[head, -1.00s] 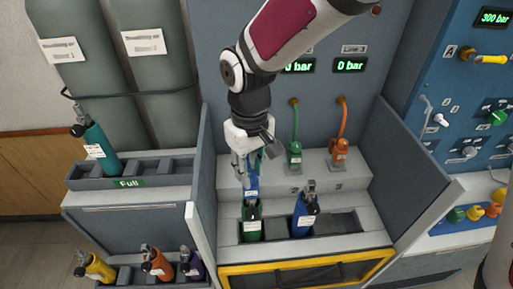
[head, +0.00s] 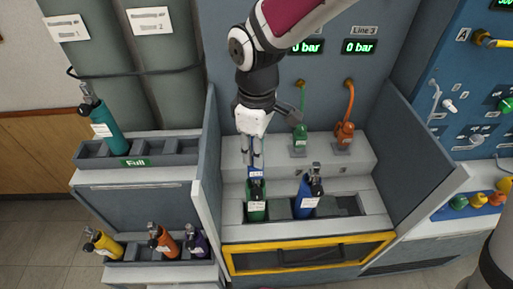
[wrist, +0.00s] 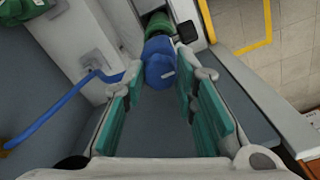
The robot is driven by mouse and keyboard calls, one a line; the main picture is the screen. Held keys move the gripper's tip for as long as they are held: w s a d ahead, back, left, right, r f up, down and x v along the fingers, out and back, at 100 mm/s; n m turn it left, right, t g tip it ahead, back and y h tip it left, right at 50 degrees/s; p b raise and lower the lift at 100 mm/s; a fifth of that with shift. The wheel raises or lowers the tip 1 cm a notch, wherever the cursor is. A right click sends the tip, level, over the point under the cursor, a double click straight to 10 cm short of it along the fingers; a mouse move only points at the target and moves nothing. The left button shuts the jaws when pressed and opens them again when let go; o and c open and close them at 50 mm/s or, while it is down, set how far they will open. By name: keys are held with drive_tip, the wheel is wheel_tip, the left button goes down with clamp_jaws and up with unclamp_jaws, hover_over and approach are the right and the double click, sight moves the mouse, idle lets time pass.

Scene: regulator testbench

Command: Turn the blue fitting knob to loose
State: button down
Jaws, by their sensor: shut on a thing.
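The blue fitting knob (wrist: 158,68) sits between my fingertips in the wrist view, with a small white mark on its face. A blue hose (wrist: 62,105) runs from it to the left. In the head view the blue fitting (head: 255,173) is on top of the green bottle (head: 257,211), which stands in the left slot of the bench rack. My gripper (head: 254,160) comes down on the fitting from above and is shut on it. It also shows in the wrist view (wrist: 158,78). The fingers partly hide the fitting in the head view.
A blue bottle (head: 306,200) stands right of the green one. Green (head: 300,134) and orange (head: 345,132) fittings hang on hoses behind. Grey side panels (head: 413,150) flank the bay. Two line displays read 0 bar (head: 359,47).

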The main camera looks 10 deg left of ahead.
idle(0.3)
drive_tip(key=c, duration=1.3)
unclamp_jaws()
drive_tip(key=shift+r, duration=0.1)
wheel_tip(320, 180, up, 12)
drive_tip(key=shift+f, duration=0.1)
drive_tip(key=s+d+r+m+t, duration=0.1)
drive_tip(key=s+d+r+m, duration=0.2)
drive_tip(key=d, duration=0.5)
drive_tip(key=d+r+m+t, duration=0.2)
drive_tip(key=d+r+m, duration=0.15)
drive_tip(key=d, duration=0.35)
drive_tip(key=s+d+m+t, duration=0.1)
drive_tip(key=s+d+m, duration=0.2)
drive_tip(key=d, duration=0.1)
drive_tip(key=s+d+m, duration=0.3)
drive_tip(key=d, duration=0.1)
drive_tip(key=s+d+f+m+t, duration=0.1)
drive_tip(key=s+d+m, duration=0.2)
drive_tip(key=d, duration=0.1)
drive_tip(key=shift+s+t, duration=0.15)
drive_tip(key=shift+t, duration=0.15)
